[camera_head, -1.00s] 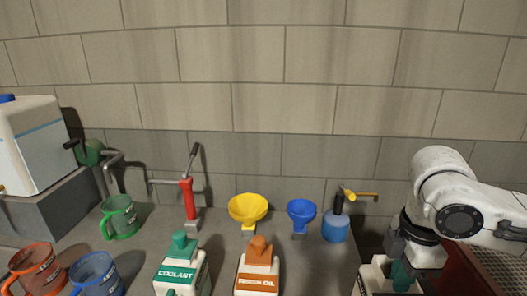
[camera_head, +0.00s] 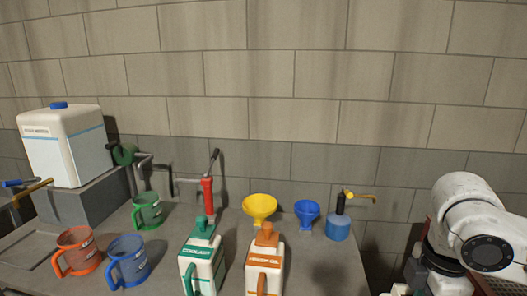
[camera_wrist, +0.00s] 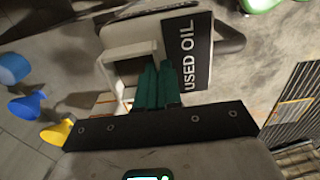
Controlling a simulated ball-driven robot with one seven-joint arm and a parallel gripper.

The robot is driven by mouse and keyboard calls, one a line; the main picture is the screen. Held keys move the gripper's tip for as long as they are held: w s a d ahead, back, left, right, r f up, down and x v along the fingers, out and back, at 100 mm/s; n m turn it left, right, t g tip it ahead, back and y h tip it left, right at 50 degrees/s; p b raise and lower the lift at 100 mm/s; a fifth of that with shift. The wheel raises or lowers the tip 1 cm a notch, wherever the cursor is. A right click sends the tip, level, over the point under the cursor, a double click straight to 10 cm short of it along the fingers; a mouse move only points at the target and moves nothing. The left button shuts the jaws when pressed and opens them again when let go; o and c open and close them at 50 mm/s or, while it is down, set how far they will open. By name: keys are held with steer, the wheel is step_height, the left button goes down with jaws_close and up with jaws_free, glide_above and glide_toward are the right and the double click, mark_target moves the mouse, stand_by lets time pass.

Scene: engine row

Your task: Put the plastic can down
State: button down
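The plastic can (camera_wrist: 178,38), white with a black "USED OIL" label, is close in front of my gripper in the wrist view. My gripper's green fingers (camera_wrist: 157,84) are close together at the can's white handle frame (camera_wrist: 127,52) and appear shut on it. The fingers hide part of the handle. In the head view my arm is at the lower right, and the gripper's fingers and most of the can are cut off by the bottom edge. Whether the can's base touches a surface cannot be told.
Bare bench lies right of the brown-capped can.

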steer(key=shift+s+r, duration=0.15)
steer(key=shift+s, duration=0.1)
steer(key=a+f+m, duration=0.3)
steer(key=f+m, duration=0.2)
steer(key=f, duration=0.5)
steer(key=a+f+m, duration=0.4)
steer(key=f+m, duration=0.1)
steer(key=f, duration=0.5)
steer(key=s+a+f+m, duration=0.1)
steer(key=a+f+m, duration=0.2)
steer(key=f, duration=0.6)
steer(key=shift+a+f+m, duration=0.3)
steer(key=shift+f+m, duration=0.1)
steer(key=shift+m, duration=0.7)
steer(key=shift+a, duration=0.1)
steer(key=shift+s, duration=0.1)
step_height(320, 180, down, 6)
steer(key=b, duration=0.5)
steer(key=shift+s+r+b, duration=0.1)
steer(key=shift+s+b, duration=0.05)
steer(key=shift+b, duration=0.15)
steer(key=shift+r, duration=0.15)
